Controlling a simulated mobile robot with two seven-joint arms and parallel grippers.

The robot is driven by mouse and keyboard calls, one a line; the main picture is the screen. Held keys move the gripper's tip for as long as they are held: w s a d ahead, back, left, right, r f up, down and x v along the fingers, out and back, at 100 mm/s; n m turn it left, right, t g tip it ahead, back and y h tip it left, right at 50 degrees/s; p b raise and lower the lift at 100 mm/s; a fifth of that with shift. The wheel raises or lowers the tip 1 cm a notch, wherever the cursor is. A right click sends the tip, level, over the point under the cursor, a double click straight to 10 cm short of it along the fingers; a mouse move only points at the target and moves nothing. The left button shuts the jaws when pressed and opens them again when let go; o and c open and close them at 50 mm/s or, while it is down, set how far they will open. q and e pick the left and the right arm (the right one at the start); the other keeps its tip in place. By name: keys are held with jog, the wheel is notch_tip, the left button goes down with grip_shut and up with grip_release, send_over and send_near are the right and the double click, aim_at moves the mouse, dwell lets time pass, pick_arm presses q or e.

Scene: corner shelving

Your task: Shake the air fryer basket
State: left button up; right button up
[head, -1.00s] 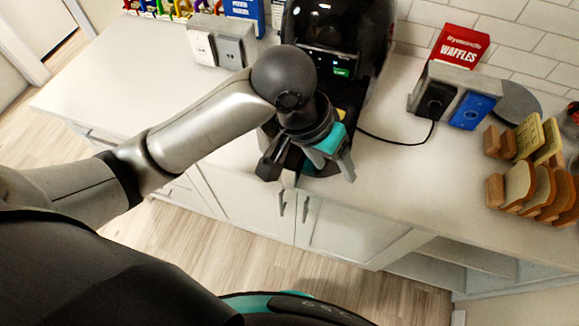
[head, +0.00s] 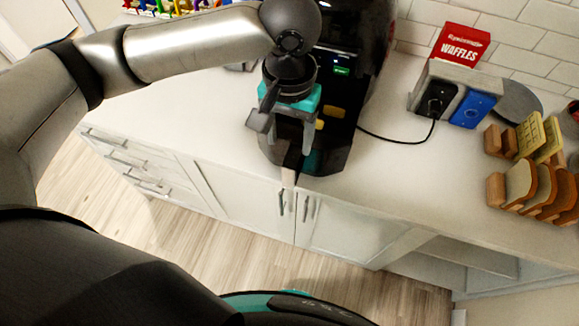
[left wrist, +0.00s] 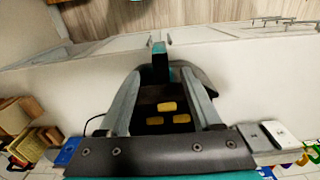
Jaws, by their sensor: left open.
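The black air fryer (head: 347,45) stands on the counter with its display lit. Its black basket (head: 322,150) is out in front, open at the top, with yellow food pieces (head: 333,111) inside. The basket handle (head: 290,170) points toward the counter's front edge. In the left wrist view, the basket (left wrist: 150,95) shows three yellow pieces (left wrist: 167,106), and the handle (left wrist: 159,62) lies beyond the fingertips. My left gripper (head: 285,133) is open and empty above the basket, its fingers on either side of it in the wrist view. My right gripper is not in view.
A toaster (head: 437,93) with a red waffles box (head: 460,45) behind it stands to the right. Wooden racks with bread slices (head: 525,182) are farther right. A black cord (head: 395,141) runs between fryer and toaster. The counter left of the basket (head: 185,110) is clear.

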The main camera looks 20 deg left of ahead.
aim_at(289, 165)
pick_arm(q)
notch_tip(289, 165, down, 11)
jog(key=shift+f+b, duration=0.1)
jog(key=shift+b, duration=0.45)
grip_shut()
dwell(1.1)
